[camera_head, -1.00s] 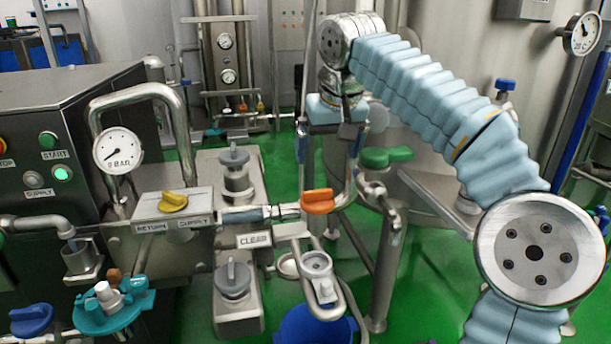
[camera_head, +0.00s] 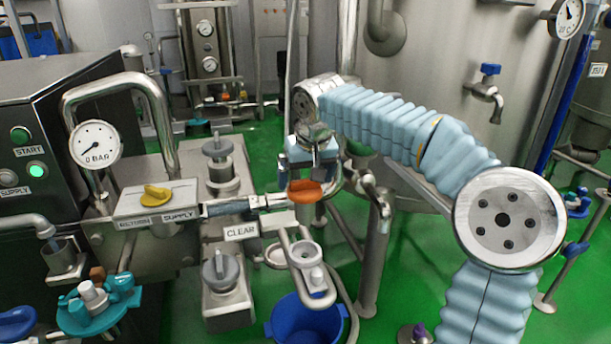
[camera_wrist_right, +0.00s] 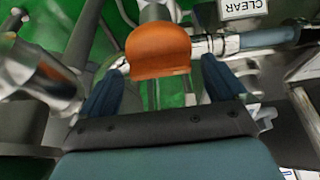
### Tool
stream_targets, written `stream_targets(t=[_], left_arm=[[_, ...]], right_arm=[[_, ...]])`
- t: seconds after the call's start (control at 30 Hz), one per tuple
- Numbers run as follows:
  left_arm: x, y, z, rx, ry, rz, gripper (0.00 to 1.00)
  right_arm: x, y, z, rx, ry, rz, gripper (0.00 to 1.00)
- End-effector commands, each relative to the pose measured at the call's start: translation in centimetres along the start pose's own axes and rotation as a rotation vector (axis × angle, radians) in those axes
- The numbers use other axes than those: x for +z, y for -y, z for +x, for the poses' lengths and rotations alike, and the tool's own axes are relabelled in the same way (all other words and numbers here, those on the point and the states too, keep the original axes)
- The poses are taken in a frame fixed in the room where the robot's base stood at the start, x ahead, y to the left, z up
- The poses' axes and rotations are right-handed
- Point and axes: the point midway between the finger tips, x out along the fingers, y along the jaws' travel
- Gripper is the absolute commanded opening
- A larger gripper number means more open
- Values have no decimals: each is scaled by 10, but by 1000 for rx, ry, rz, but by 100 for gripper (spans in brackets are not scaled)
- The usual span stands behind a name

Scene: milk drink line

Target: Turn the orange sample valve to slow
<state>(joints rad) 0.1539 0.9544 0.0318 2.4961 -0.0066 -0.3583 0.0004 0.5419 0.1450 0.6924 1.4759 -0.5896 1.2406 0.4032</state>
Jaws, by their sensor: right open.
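The orange sample valve handle (camera_head: 312,190) sits on the steel pipe, above a small cup holder. My right gripper (camera_head: 303,172) is right above the handle, coming down from the arm, and hides part of it. In the right wrist view, the orange handle (camera_wrist_right: 158,50) lies between and slightly beyond the two dark blue fingers of the right gripper (camera_wrist_right: 161,68). The fingers are open, with a gap on each side of the handle. A "CLEAR" label (camera_head: 241,231) is left of the valve. I see no "slow" mark. My left gripper is not in view.
A yellow valve (camera_head: 156,195) and pressure gauge (camera_head: 95,143) stand left. A blue bucket (camera_head: 306,322) is below the cup holder (camera_head: 308,254). A steel tap (camera_head: 372,190) and the large tank (camera_head: 430,90) are close on the right. Green floor shows between.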

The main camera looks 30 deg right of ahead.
Motion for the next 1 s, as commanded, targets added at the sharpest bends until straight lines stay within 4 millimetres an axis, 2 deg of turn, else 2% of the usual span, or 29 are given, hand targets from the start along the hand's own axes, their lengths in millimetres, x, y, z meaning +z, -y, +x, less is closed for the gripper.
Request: stream_targets(t=[0.27,0.63,1.0], left_arm=[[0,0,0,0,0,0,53],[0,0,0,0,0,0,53],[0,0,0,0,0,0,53]], right_arm=[[0,0,2,0,0,0,98],[0,0,1,0,0,0,42],[0,0,1,-32,-1,-76,42]])
